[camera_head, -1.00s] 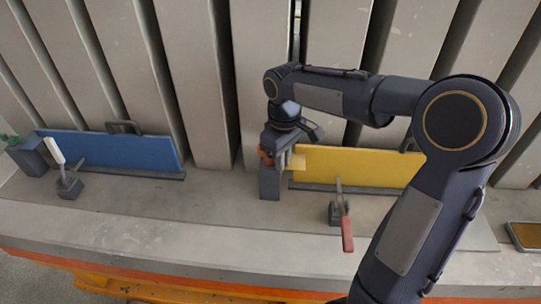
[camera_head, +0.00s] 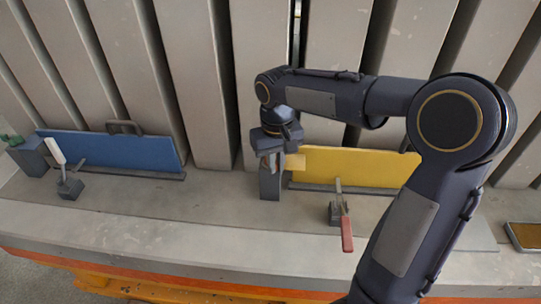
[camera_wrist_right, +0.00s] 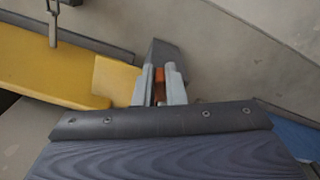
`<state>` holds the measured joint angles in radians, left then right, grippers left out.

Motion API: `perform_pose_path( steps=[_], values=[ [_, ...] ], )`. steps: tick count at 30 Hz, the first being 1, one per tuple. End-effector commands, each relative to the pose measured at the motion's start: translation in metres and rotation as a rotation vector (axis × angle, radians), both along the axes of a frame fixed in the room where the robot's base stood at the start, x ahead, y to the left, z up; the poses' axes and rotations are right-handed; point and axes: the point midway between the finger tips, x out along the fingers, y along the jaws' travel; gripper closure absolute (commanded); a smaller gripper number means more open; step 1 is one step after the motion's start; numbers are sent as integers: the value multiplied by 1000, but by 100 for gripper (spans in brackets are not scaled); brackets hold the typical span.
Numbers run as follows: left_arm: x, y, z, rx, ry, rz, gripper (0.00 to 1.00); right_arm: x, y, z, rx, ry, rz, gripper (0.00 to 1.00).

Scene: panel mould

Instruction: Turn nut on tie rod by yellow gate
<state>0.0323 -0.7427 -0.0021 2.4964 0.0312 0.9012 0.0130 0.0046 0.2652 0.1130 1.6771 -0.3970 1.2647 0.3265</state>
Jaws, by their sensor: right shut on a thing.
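The yellow gate (camera_head: 360,167) stands upright on the ledge, right of my right gripper (camera_head: 270,160). In the right wrist view the gate (camera_wrist_right: 50,62) lies at the left, with a paler yellow piece (camera_wrist_right: 115,78) close beside the fingers. My right gripper (camera_wrist_right: 159,90) is shut on the orange nut (camera_wrist_right: 159,80), which shows between its fingers. A dark grey block (camera_head: 270,184) stands below the fingers in the head view. The tie rod itself is hidden by the gripper. My left gripper is not in view.
A clamp with a red handle (camera_head: 346,233) stands in front of the yellow gate. Tall grey panels rise behind. An orange-topped tray (camera_head: 526,236) lies far right.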

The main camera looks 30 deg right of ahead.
Motion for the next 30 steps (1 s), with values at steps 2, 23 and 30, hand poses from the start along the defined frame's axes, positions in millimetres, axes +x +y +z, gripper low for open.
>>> perform_pose_path(
  steps=[2,23,30],
  values=[
    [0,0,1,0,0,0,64,1,4,1,1,-3,-65,100],
    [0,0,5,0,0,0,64,5,15,1,1,-5,-396,100],
    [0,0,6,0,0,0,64,6,16,2,1,-5,-417,100]
  ],
)
